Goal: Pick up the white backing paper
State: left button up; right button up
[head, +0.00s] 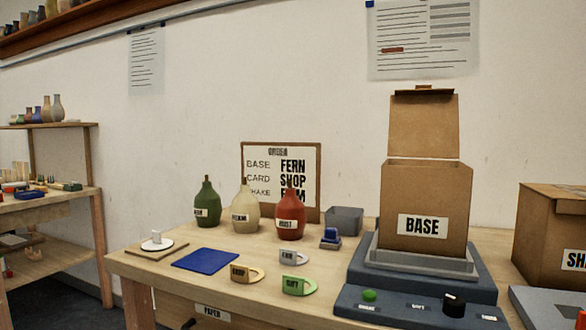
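No loose sheet that I can clearly identify as the white backing paper shows in the head view. A small white round piece with an upright knob (156,243) sits on a thin wooden board at the table's left end. A drawer front labelled PAPER (212,311) shows under the table's front edge; its inside is hidden. Neither of my grippers is in view.
A blue mat (206,260), several label tags (246,274) and three bottles (290,214) stand on the wooden table. An open carton marked BASE (423,224) rests on a grey stand at right. Another box (552,230) is at far right.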

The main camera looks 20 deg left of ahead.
aim_at(157, 243)
jog(key=j+u, duration=0.25)
jog(key=j, duration=0.5)
jog(key=j+u, duration=0.25)
jog(key=j, duration=0.45)
